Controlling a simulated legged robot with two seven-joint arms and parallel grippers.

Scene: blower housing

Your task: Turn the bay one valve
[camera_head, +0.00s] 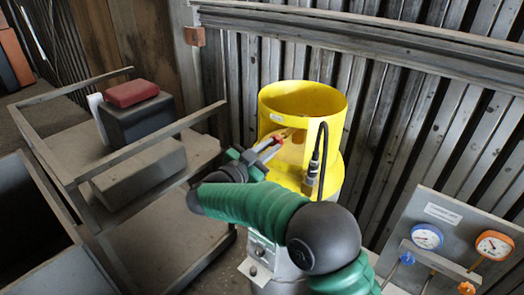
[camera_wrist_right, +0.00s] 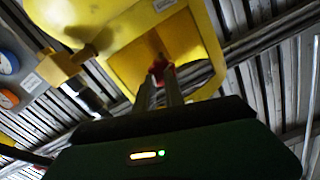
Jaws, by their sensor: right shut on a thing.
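A yellow cylinder with an open-topped guard (camera_head: 300,98) stands near the centre in the head view. The guard also fills the upper part of the right wrist view (camera_wrist_right: 120,72). A brass-coloured valve part (camera_head: 297,138) shows inside the guard's opening. My right gripper (camera_head: 283,135) reaches into this opening from the left. In the right wrist view my right gripper (camera_wrist_right: 160,72) is shut on a small valve part at its red tips, which is mostly hidden. No valve label is readable. My left gripper is not in view.
A panel with blue (camera_head: 427,237) and orange (camera_head: 494,245) gauges and small knobs is at right. A metal cart (camera_head: 150,190) with boxes stands left. A ribbed wall is behind.

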